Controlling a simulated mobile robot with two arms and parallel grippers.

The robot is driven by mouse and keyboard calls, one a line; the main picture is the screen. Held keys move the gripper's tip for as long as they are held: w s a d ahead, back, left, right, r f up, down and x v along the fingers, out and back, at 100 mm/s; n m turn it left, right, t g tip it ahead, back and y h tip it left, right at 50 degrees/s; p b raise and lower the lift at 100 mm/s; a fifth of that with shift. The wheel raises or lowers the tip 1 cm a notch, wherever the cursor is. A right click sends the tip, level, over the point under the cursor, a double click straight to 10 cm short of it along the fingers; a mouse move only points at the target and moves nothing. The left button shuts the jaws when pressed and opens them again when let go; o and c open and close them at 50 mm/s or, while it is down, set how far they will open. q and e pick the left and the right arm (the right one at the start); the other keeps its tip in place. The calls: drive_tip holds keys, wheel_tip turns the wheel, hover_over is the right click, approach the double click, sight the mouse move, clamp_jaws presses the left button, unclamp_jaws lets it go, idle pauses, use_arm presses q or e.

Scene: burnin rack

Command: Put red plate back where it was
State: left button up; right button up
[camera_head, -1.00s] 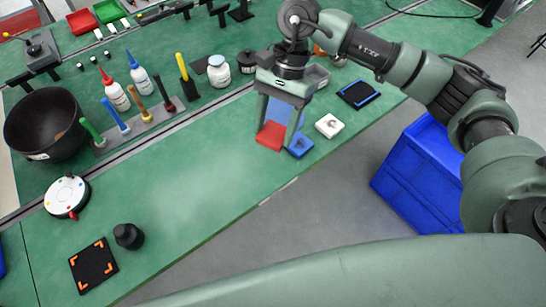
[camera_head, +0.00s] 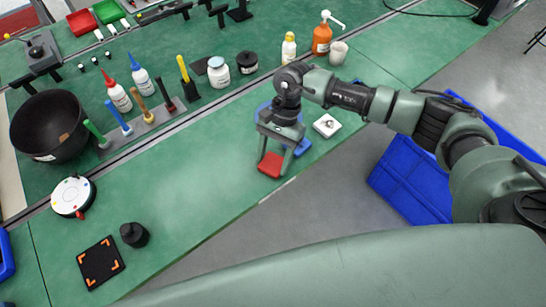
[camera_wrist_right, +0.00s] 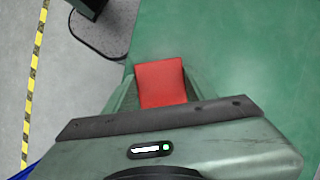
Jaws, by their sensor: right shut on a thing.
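The red plate (camera_head: 270,165) is between the fingers of my right gripper (camera_head: 277,162), near the front edge of the green bench in the head view. My right gripper is shut on it. In the right wrist view the red plate (camera_wrist_right: 162,83) shows between the fingers, over green bench surface. Whether the plate touches the bench I cannot tell. My left gripper is not in view.
A blue piece (camera_head: 302,147) is partly hidden behind the gripper, and a white dish (camera_head: 327,125) lies to its right. A tool holder (camera_head: 148,125), a black bowl (camera_head: 40,140) and a black pad (camera_head: 100,263) stand left.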

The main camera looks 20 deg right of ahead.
drive_tip(key=shift+f, duration=0.15)
drive_tip(key=o, duration=1.5)
drive_tip(key=shift+r, duration=0.2)
drive_tip(key=b+v, duration=0.4)
drive_tip(key=v, duration=0.8)
